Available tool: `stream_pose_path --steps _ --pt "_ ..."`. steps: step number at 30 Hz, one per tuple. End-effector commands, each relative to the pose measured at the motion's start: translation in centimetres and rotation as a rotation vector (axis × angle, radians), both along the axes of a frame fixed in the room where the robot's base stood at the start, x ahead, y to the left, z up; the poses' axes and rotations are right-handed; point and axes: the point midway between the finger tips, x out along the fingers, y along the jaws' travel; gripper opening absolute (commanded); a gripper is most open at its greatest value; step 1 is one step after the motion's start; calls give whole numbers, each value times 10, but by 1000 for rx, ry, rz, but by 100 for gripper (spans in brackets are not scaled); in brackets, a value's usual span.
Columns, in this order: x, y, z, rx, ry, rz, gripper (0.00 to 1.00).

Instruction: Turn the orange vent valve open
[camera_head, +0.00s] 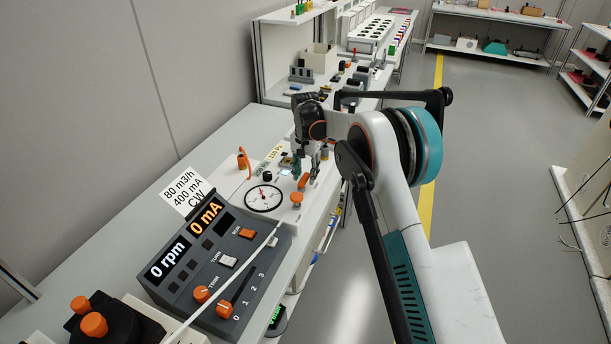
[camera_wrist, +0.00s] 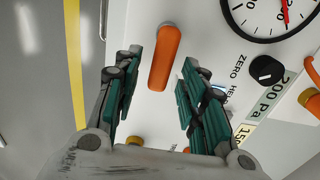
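An orange lever-like handle (camera_wrist: 165,58), which looks like the vent valve, stands out from the white panel in the wrist view. Its long body runs nearly upright in that picture, with a rounded far end. In the head view the orange handle (camera_head: 303,181) shows just below my gripper (camera_head: 306,162). In the wrist view my gripper (camera_wrist: 157,88) is open, with its green-padded fingers to the left and right of the handle's near end. Gaps show on both sides. I cannot tell whether the fingertips reach the handle's depth.
A round gauge (camera_wrist: 270,12) and a black ZERO knob (camera_wrist: 267,70) are beside the handle. A curved orange tube (camera_head: 246,162) is further left. A grey control box (camera_head: 215,262) stands in front. Open floor lies right.

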Motion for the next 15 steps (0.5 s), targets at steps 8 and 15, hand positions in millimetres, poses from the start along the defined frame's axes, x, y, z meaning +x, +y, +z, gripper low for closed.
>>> stream_pose_path --steps 8,15 --pt "0 0 -2 0 0 0 38" --pt "0 0 -2 0 0 0 0"
